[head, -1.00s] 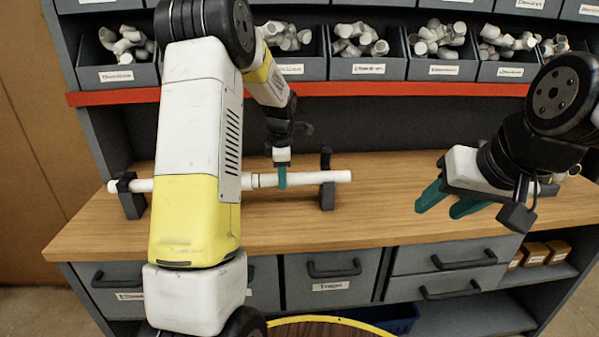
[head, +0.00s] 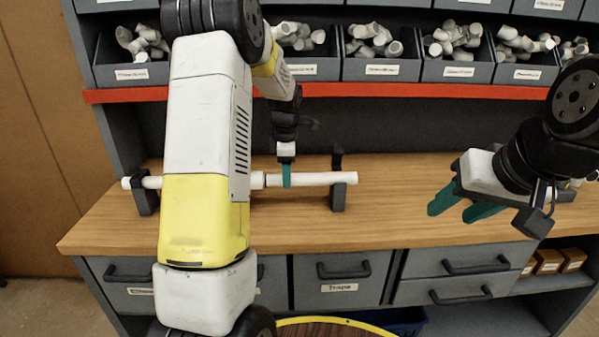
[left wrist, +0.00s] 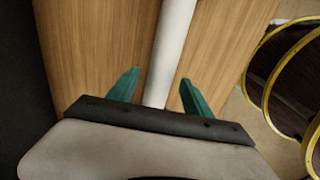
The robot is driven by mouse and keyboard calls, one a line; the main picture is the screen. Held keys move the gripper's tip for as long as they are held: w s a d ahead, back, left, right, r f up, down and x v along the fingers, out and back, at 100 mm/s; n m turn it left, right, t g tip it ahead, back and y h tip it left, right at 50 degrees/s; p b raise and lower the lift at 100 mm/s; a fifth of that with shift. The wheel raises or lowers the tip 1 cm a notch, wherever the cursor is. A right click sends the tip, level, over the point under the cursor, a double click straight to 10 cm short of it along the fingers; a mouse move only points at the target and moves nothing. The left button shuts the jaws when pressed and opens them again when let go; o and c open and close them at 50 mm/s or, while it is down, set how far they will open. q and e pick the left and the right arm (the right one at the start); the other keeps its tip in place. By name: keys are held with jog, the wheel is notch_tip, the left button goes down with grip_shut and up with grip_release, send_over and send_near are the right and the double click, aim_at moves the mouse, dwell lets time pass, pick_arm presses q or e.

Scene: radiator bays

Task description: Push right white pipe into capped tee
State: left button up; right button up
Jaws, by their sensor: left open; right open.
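The right white pipe (head: 318,179) lies level above the bench, its right part in the right black holder (head: 338,195). A white collar-like joint (head: 257,180) shows at its left, beside my arm. I cannot make out a capped tee; my left arm hides the middle of the pipe line. My left gripper (head: 286,178) is open, its green fingers at the pipe just right of that joint. In the left wrist view the pipe (left wrist: 172,40) runs between the two spread fingers of my left gripper (left wrist: 159,78). My right gripper (head: 455,205) is open and empty above the bench's right side.
Another white pipe end (head: 128,183) sits in the left black holder (head: 146,195). The wooden bench (head: 395,190) is clear between the right holder and my right gripper. Bins of white fittings (head: 372,52) stand behind, above a red rail (head: 400,90). Drawers (head: 343,277) are below.

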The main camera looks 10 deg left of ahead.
pick_arm(q)
jog(key=r, duration=0.3)
jog(key=s+r, duration=0.1)
jog(key=r, duration=0.2)
jog(key=shift+s+d, duration=0.1)
jog(key=shift+d, duration=0.05)
jog(key=s+d+r+m+t+h, duration=0.1)
jog(key=s+d+r+m, duration=0.1)
jog(key=s+r+m, duration=0.4)
jog(key=s+d+r+m+t+h, duration=0.15)
jog(key=s+r+m, duration=0.25)
jog(key=s, duration=0.5)
jog(key=s+d+m, duration=0.2)
jog(key=s+m, duration=0.4)
jog(key=s, duration=0.1)
jog(key=s+d+m+t, duration=0.1)
jog(key=s+d+m, duration=0.1)
jog(key=s+m, duration=0.3)
jog(key=s, duration=0.3)
jog(key=shift+d+f+m, duration=0.25)
jog(key=shift+d+m, duration=0.1)
jog(key=shift+m, duration=0.05)
